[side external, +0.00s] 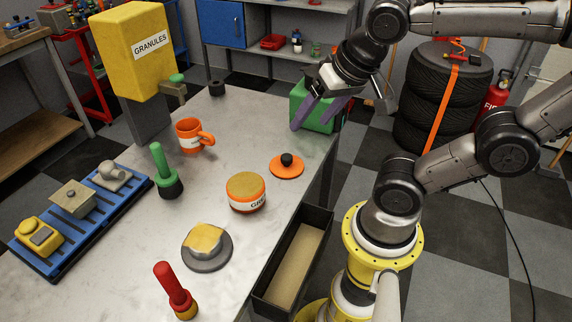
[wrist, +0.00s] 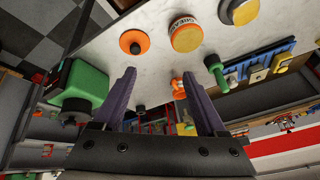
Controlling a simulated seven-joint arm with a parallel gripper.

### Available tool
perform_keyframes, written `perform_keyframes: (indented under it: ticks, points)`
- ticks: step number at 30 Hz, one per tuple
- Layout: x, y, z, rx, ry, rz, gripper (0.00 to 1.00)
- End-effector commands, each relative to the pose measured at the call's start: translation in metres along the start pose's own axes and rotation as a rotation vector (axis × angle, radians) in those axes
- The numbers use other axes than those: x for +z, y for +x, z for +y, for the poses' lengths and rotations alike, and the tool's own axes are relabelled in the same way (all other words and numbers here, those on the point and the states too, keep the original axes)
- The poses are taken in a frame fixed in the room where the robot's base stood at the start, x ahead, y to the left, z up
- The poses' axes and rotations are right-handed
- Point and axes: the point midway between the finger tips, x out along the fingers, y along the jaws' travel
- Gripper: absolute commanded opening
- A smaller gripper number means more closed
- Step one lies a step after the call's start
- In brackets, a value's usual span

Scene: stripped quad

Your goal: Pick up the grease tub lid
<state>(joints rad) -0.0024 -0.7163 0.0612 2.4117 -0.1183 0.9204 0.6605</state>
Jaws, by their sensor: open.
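The grease tub lid (side external: 276,168) is an orange disc with a black knob, lying flat on the pale bench near its right edge. It also shows at the top of the wrist view (wrist: 128,37). The grease tub (side external: 247,195), orange with a white label band and a tan top, stands just in front of it, apart from it; the wrist view shows it too (wrist: 186,40). My gripper (side external: 312,119) is open and empty, its purple fingers above the far right of the bench, beyond the lid. In the wrist view the fingers (wrist: 159,73) stand wide apart.
A green box (side external: 322,122) stands behind my fingers. An orange mug (side external: 188,138), a green-handled tool (side external: 164,172), a grey dish (side external: 207,256) and a red-handled tool (side external: 173,289) stand around the bench. A black trough (side external: 262,293) runs along the right edge. The bench around the lid is clear.

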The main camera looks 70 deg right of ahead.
Motion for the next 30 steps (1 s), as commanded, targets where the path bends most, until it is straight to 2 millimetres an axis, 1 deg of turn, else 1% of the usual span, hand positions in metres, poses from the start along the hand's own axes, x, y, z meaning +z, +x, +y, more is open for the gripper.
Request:
perform_keyframes:
  ticks: [3, 8, 11, 13, 15, 18, 23, 25, 30]
  points:
    - [-0.017, 0.009, 0.002, 0.075, 0.21, -0.004, 0.74]
    - [-0.04, 0.03, 0.003, 0.196, 0.482, 0.014, 0.74]
    - [-0.053, 0.05, 0.003, 0.281, 0.623, 0.037, 0.74]
    - [-0.061, 0.066, 0.003, 0.342, 0.695, 0.055, 0.74]
    - [-0.066, 0.086, 0.003, 0.405, 0.719, 0.063, 0.74]
    - [-0.065, 0.104, 0.003, 0.459, 0.682, 0.047, 0.74]
    - [-0.058, 0.119, 0.007, 0.49, 0.665, 0.025, 0.74]
    - [-0.056, 0.127, 0.012, 0.491, 0.664, 0.025, 0.74]
    - [-0.051, 0.156, 0.026, 0.491, 0.665, 0.023, 0.74]
